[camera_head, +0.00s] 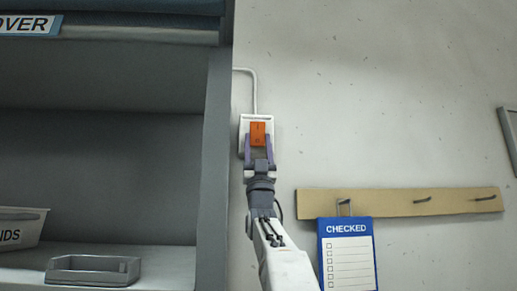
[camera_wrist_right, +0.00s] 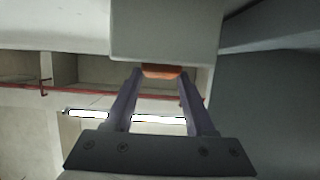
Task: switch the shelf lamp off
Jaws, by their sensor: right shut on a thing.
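The lamp switch is a white box (camera_head: 243,121) on the wall with an orange rocker (camera_head: 258,131), just right of the shelf unit. A pale cable rises from it. My right gripper (camera_head: 258,147) reaches up from below, its two fingers on either side of the rocker's lower part, shut on it. In the right wrist view, the orange rocker (camera_wrist_right: 162,71) shows between the fingertips under the grey-looking switch box (camera_wrist_right: 165,32). The shelf lamp itself cannot be made out. My left gripper is not in view.
The grey shelf unit's side panel (camera_head: 213,170) stands close to the left of my right arm. A wooden hook rail (camera_head: 395,203) with a blue "CHECKED" board (camera_head: 346,253) is at the lower right. A small grey tray (camera_head: 92,270) and a white bin (camera_head: 20,226) are on the shelf.

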